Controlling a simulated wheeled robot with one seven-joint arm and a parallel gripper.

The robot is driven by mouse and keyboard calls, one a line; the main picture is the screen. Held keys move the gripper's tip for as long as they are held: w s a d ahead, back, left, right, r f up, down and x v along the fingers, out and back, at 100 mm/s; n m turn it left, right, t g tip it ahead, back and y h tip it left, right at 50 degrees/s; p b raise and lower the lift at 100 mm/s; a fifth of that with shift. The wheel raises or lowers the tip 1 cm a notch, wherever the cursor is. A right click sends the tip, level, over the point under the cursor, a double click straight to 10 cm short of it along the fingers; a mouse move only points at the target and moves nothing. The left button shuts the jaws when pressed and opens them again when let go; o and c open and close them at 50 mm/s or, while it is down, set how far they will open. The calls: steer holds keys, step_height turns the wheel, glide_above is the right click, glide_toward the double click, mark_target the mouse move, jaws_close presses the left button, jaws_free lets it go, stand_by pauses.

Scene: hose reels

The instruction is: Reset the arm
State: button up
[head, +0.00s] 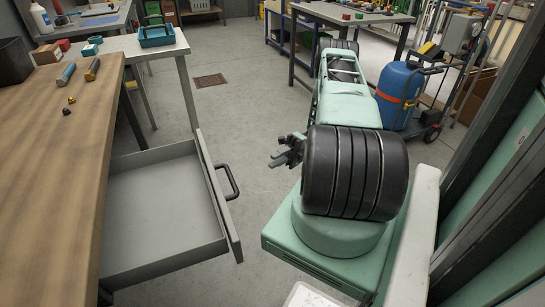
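My gripper (279,152) is a small dark shape in the head view. It sticks out to the left of the thick black ribbed part of my mint-green arm. It hangs over the floor, to the right of the open drawer and apart from it. Nothing can be seen held in it. Its fingers are too small and dark to tell whether they are open or shut. My arm is folded back close above my base, with one long link reaching away from the camera.
A wooden workbench (45,165) stands at left. Its empty grey drawer (165,210) is pulled out, with a dark handle (229,182). A blue tank on a cart (397,95) stands right of my arm. Bare floor (235,125) lies between.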

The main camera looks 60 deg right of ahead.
stand_by(0.3)
steer(key=w+a+r+m+g+h, duration=0.1)
steer(key=w+a+r+m+h, duration=0.2)
steer(key=a+r+m+h, duration=1.15)
steer(key=w+a+r+m+g+h, duration=0.15)
steer(key=a+r+m+h, duration=0.35)
steer(key=a+m, duration=1.05)
steer(key=s+a+r+n+g, duration=0.2)
steer(key=s+a+n, duration=0.1)
steer(key=s+a, duration=0.85)
step_height(320, 180, up, 12)
steer(key=a+p, duration=0.1)
steer(key=p, duration=1.1)
steer(key=shift+s+r+y, duration=0.15)
steer(key=shift+s+y, duration=0.2)
steer(key=shift+s, duration=0.05)
